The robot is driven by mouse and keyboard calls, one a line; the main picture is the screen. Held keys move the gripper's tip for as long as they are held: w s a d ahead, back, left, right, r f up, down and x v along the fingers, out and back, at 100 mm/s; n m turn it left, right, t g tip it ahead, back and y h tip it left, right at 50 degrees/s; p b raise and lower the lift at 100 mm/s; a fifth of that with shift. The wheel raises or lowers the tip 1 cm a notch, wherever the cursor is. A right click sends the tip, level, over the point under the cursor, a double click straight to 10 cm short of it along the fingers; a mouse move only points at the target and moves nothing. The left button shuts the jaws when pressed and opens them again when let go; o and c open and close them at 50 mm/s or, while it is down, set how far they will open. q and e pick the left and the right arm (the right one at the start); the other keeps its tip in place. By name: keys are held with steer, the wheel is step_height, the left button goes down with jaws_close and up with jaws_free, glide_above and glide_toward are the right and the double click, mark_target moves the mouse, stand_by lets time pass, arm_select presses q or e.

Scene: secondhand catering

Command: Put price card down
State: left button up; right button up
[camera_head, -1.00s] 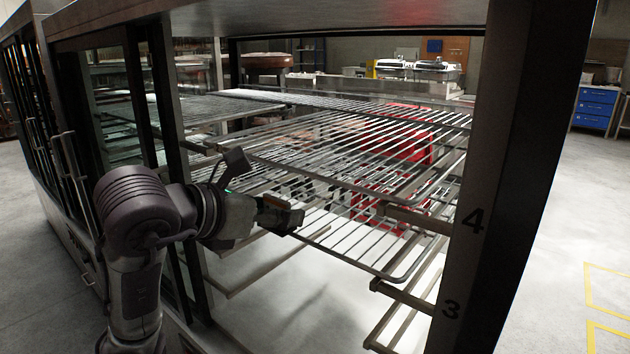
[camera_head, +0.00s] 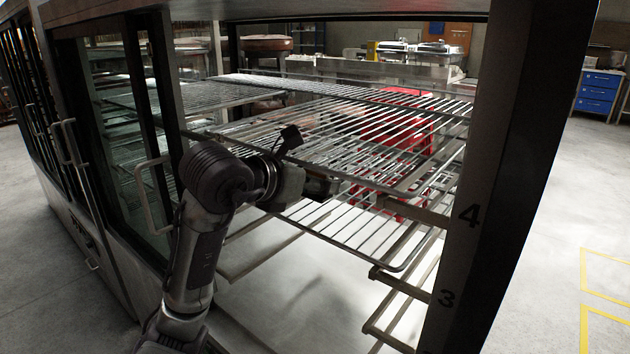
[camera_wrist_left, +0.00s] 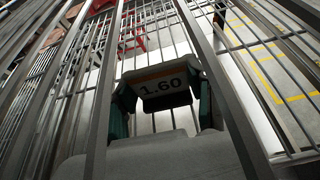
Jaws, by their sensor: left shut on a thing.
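The price card (camera_wrist_left: 163,86) is a small dark plate marked "1.60" with a pale, orange-edged top, seen in the left wrist view. My left gripper (camera_wrist_left: 163,100) is shut on it, one finger at each side. In the head view my left gripper (camera_head: 322,187) reaches into the open cabinet, between the upper wire shelf (camera_head: 430,122) and the lower wire shelf (camera_head: 345,228). The card cannot be made out clearly there. Whether it touches the lower shelf I cannot tell. My right gripper is in neither current view.
The cabinet's right post (camera_head: 497,180) is marked 4 and 3 beside the shelf levels. Shelf rails (camera_head: 405,284) jut out below the lower shelf. A glass door with a handle (camera_head: 150,195) stands left of my arm. Red objects (camera_head: 395,125) show behind the wires.

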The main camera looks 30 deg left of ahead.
arm_select(q)
steer(key=shift+f, duration=0.15)
arm_select(e)
steer(key=shift+w, duration=0.1)
arm_select(q)
steer(key=o, duration=1.1)
steer(key=shift+o, duration=0.2)
arm_select(e)
steer(key=shift+w+r, duration=0.35)
steer(key=shift+r, duration=0.15)
steer(key=shift+s, duration=0.15)
arm_select(q)
steer(key=shift+s+r, duration=0.1)
steer(key=shift+r, duration=0.15)
steer(key=d+v, duration=0.1)
steer(key=v, duration=1)
steer(key=shift+s+a, duration=0.35)
steer(key=shift+a, duration=0.15)
arm_select(e)
steer(key=shift+s+f, duration=0.25)
steer(key=shift+f, duration=0.3)
